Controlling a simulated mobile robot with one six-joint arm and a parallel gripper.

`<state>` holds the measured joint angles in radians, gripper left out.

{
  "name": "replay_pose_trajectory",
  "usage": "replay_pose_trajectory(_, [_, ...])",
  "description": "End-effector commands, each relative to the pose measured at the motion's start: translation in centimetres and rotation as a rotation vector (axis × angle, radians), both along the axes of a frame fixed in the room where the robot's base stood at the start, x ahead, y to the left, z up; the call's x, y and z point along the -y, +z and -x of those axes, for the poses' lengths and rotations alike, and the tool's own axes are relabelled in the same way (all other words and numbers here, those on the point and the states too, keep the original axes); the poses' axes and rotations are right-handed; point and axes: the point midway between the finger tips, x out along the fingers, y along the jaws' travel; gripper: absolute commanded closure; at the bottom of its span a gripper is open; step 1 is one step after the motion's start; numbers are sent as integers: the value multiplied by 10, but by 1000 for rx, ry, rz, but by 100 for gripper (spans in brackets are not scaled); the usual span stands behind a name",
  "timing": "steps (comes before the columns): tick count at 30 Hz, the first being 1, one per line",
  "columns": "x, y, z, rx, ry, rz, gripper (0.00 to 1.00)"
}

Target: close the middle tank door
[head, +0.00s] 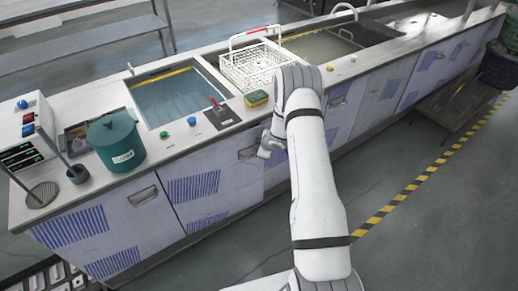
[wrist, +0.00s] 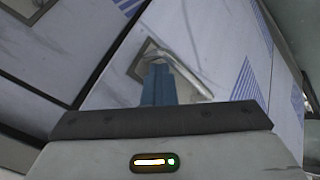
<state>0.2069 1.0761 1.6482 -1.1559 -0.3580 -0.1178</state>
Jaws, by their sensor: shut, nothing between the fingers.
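The tank bench has pale cabinet doors with blue vent slats along its front. A middle door (head: 235,174) is partly hidden by my arm, and I cannot tell clearly how far it stands open. Its metal handle (head: 248,152) shows just left of my gripper (head: 266,148). In the wrist view, my gripper (wrist: 158,84) shows narrow blue fingers, shut and empty. They overlap a bent metal handle (wrist: 187,76) on a pale door panel (wrist: 225,50). I cannot tell whether they touch it.
A sponge (head: 256,97), a white basket (head: 252,65) and a green pot (head: 116,140) are on the counter. A low table (head: 455,105) stands at the right. The floor before the bench is clear, with a yellow-black stripe (head: 410,187).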

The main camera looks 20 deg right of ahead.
Motion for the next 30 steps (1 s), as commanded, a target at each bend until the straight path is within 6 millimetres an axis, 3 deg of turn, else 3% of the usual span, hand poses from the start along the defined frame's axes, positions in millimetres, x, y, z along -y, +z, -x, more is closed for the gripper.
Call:
replay_pose_trajectory(16, [7, 9, 1, 2, -6, 3, 100])
replay_pose_trajectory(30, [33, 70, 19, 1, 5, 2, 100])
